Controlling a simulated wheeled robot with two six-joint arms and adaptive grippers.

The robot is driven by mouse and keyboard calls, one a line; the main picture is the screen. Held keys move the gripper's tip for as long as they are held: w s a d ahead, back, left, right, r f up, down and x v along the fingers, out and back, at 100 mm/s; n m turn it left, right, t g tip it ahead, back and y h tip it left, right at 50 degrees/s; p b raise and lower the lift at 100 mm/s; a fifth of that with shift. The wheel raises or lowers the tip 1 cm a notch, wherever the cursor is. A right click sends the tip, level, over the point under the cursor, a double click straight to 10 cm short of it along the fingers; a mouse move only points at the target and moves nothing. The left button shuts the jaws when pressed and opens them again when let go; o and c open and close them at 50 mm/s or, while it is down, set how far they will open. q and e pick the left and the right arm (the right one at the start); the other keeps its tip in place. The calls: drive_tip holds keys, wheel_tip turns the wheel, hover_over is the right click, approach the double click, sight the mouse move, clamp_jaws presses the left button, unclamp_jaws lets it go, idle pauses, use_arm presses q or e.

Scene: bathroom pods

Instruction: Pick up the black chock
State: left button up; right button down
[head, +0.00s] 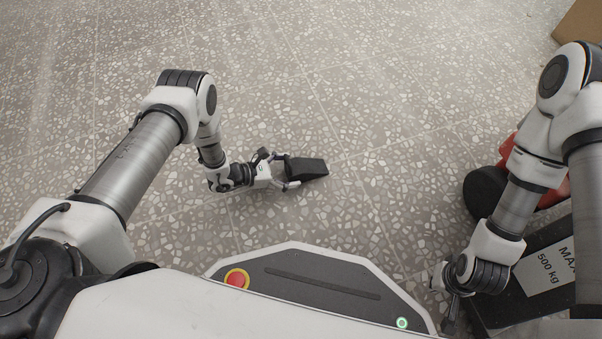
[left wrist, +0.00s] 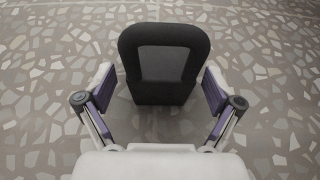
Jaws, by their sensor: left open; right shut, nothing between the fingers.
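The black chock (head: 308,168) lies on the speckled floor near the middle of the head view. My left gripper (head: 288,171) is open at the chock's left end. In the left wrist view the chock (left wrist: 165,62) is centred ahead, and the fingers of my left gripper (left wrist: 160,95) are spread on either side of its near end. Gaps show between the fingers and the chock's sides, so they look apart from it. My right gripper (head: 450,318) is shut and empty at the lower right, pointing down and partly cut off by the frame.
A black platform with a white label reading "MAX 500 kg" (head: 548,268) stands at the lower right, beside my right arm. A red and black object (head: 487,190) is behind that arm. A brown box (head: 580,22) sits at the top right corner. The floor around the chock is clear.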

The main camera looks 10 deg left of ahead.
sight(299, 169)
use_arm(q)
drive_tip(key=x, duration=0.1)
drive_tip(key=b+x, duration=0.1)
drive_tip(key=x, duration=0.1)
drive_tip(key=shift+s+f, duration=0.1)
drive_tip(key=shift+f, duration=0.2)
use_arm(e)
drive_tip(key=f, duration=0.3)
drive_tip(key=shift+w, duration=0.4)
use_arm(q)
drive_tip(key=shift+r, duration=0.25)
drive_tip(key=c, duration=1.6)
use_arm(e)
drive_tip(key=shift+r, duration=0.15)
drive_tip(key=shift+r, duration=0.1)
